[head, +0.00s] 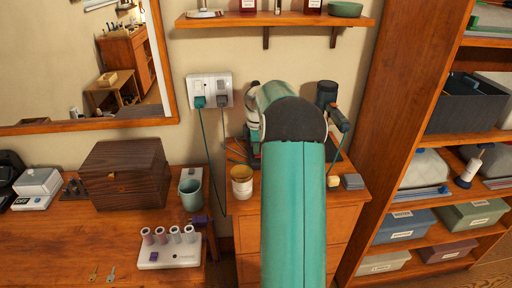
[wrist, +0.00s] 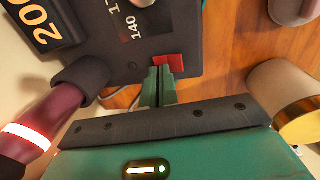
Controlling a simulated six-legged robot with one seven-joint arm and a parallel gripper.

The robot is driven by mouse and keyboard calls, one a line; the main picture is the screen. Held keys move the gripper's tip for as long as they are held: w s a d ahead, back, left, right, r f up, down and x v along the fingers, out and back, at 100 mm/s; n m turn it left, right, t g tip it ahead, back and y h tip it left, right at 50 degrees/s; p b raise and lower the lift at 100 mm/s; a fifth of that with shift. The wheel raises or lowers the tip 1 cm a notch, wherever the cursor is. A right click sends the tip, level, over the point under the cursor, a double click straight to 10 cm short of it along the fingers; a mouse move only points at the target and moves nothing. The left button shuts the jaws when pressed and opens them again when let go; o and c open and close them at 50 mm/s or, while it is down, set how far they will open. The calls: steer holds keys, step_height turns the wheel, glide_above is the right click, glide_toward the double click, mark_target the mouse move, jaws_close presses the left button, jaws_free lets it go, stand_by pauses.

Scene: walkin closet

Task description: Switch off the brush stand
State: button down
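In the wrist view, the brush stand has a dark base (wrist: 112,55) with dial numbers and a red switch (wrist: 170,63). A dark red handle with a glowing ring (wrist: 30,132) sits in a dark collar beside the base. My gripper (wrist: 158,75) has its two green fingers together, with nothing seen between them. The fingertips are right at the red switch; I cannot tell whether they touch it or which way the switch is set. In the head view, my teal arm reaches over the small dresser (head: 248,222) and hides the gripper and most of the stand.
A pale jar with yellow (head: 242,182) stands at the dresser's left front; a yellow-banded pot (wrist: 290,100) is close right of my gripper. A wall outlet (head: 210,90) holds two plugs with cords. A shelf (head: 275,20) hangs above. A wooden box (head: 125,172) stands left.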

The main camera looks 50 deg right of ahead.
steer(key=shift+s+a+f, duration=0.1)
steer(key=shift+s+f, duration=0.05)
steer(key=shift+f, duration=0.25)
steer(key=shift+s+a+f, duration=0.1)
steer(key=shift+s+a, duration=0.1)
steer(key=shift+s, duration=0.05)
steer(key=shift+s+a, duration=0.3)
steer(key=shift+s, duration=0.05)
steer(key=shift+r, duration=0.2)
